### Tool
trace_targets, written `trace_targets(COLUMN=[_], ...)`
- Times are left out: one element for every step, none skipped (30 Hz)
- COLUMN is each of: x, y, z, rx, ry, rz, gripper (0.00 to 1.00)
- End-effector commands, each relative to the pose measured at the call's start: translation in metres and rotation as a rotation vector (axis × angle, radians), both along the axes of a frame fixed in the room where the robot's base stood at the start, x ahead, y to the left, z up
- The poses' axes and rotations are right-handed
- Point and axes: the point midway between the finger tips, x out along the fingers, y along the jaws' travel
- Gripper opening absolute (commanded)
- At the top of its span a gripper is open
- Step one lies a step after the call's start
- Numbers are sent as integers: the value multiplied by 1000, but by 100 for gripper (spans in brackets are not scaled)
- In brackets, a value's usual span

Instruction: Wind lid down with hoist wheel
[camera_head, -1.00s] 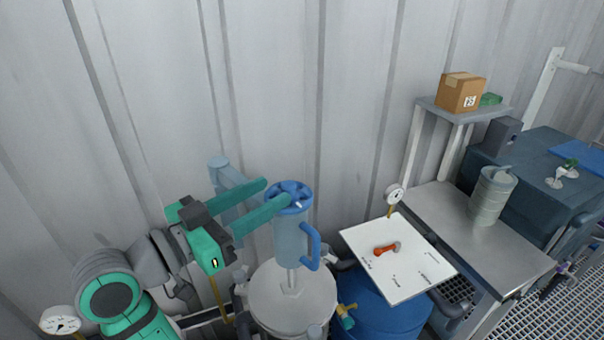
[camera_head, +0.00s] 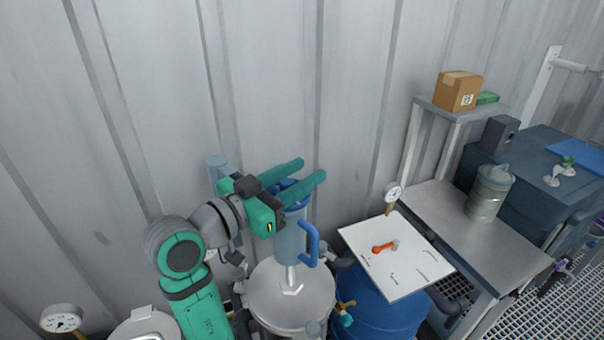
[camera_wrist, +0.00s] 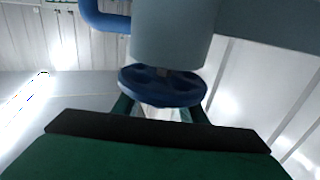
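The blue hoist wheel (camera_head: 283,184) sits on top of the grey-blue hoist body (camera_head: 291,240), partly hidden by my gripper's fingers. In the wrist view the wheel (camera_wrist: 160,87) shows whole in front of the fingers, at the end of the hoist body (camera_wrist: 172,35). My gripper (camera_head: 312,170) is open, its two green fingers apart and reaching over the wheel, tips past it to the right. I cannot tell whether they touch it. The round grey lid (camera_head: 290,308) is below the hoist, under a pale hook piece (camera_head: 291,288). Any gap under the lid is hidden.
A blue handle (camera_head: 312,243) juts from the hoist's right side. A blue drum (camera_head: 377,316) bears a white board (camera_head: 407,275) with an orange-handled tool (camera_head: 384,246). Gauges (camera_head: 392,193) stand nearby. The ribbed wall is close behind; a steel bench (camera_head: 447,217) is at right.

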Motion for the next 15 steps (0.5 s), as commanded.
trace_targets(x=[0, 0, 0, 0, 0, 0, 0, 0, 0, 0, 0, -1, -1, -1, -2], y=[0, -1, -1, -1, -1, -1, -1, -1, -2, -2, -2, -2, -2, -3, -3], z=[0, 0, 0, 0, 0, 0, 0, 0, 0, 0, 0, 0, -1, -1, 0], rx=[0, 0, 0, 0, 0, 0, 0, -1, -1, 0, -1, 0, 0, -1, -2], ry=[0, 0, 0, 0, 0, 0, 0, 1, 1, 2, 3, 4, 4, 4, 4], rz=[-1, -1, -2, -2, -3, -3, -3, -5, -11, -20, -31, -51, -68, -86, -110], gripper=[24, 17, 7, 0, 0, 0, 0, 0, 0, 0, 0, 0, 0, 0, 0])
